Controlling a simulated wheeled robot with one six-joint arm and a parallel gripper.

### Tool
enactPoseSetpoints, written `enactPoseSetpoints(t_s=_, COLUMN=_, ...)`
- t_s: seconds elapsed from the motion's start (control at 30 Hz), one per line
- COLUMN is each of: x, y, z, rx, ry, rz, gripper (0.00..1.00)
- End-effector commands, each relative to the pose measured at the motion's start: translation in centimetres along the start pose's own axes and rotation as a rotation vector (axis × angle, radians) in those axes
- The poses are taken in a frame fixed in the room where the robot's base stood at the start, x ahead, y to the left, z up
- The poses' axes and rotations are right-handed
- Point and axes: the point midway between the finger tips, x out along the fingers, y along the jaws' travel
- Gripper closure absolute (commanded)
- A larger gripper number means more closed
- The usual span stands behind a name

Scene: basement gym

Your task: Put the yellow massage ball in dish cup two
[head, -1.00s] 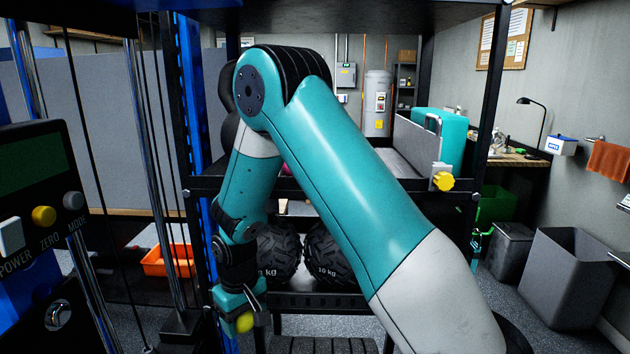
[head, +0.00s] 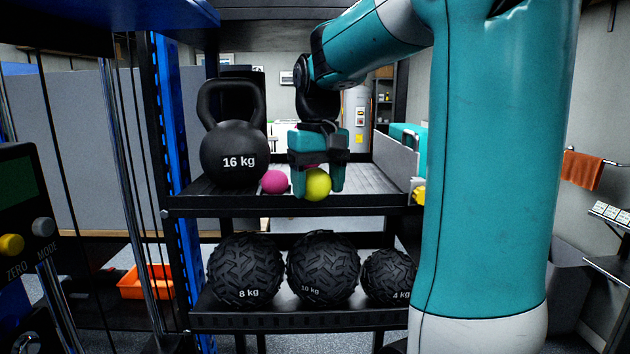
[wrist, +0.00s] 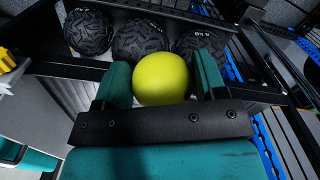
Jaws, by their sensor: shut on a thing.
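The yellow massage ball (head: 318,185) is held between the teal fingers of my gripper (head: 319,190), in front of the upper shelf. In the wrist view the yellow ball (wrist: 162,78) sits between the two fingers of my gripper (wrist: 163,76), which press on its sides. A pink ball (head: 275,181) rests on the upper shelf just left of my gripper. A bit of magenta shows behind the gripper, mostly hidden. I cannot make out a dish or its cups in either view; the gripper covers part of the shelf.
A 16 kg kettlebell (head: 234,145) stands on the upper shelf (head: 190,200), left of the pink ball. Several black textured balls (head: 322,268) lie on the lower shelf. A rack upright (head: 172,130) stands at left. The shelf right of my gripper looks clear.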

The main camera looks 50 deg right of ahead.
Motion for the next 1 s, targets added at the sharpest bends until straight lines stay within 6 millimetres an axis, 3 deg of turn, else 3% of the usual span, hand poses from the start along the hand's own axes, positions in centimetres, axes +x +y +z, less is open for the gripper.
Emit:
enactPoseSetpoints(t_s=0.2, x=-0.5, y=2.4, z=-6.0, rx=0.001, ry=-0.003, rz=0.000, gripper=0.66)
enactPoseSetpoints(t_s=0.4, x=-0.3, y=4.2, z=-10.3, rx=0.000, ry=-0.001, rz=0.000, gripper=0.66)
enactPoseSetpoints(t_s=0.67, x=-0.2, y=5.2, z=-12.7, rx=0.000, ry=0.000, rz=0.000, gripper=0.66)
enactPoseSetpoints(t_s=0.83, x=2.4, y=5.2, z=-12.7, rx=-0.001, ry=-0.003, rz=-0.001, gripper=0.66)
enactPoseSetpoints(t_s=1.0, x=3.5, y=5.2, z=-12.7, rx=-0.001, ry=0.002, rz=0.000, gripper=0.66)
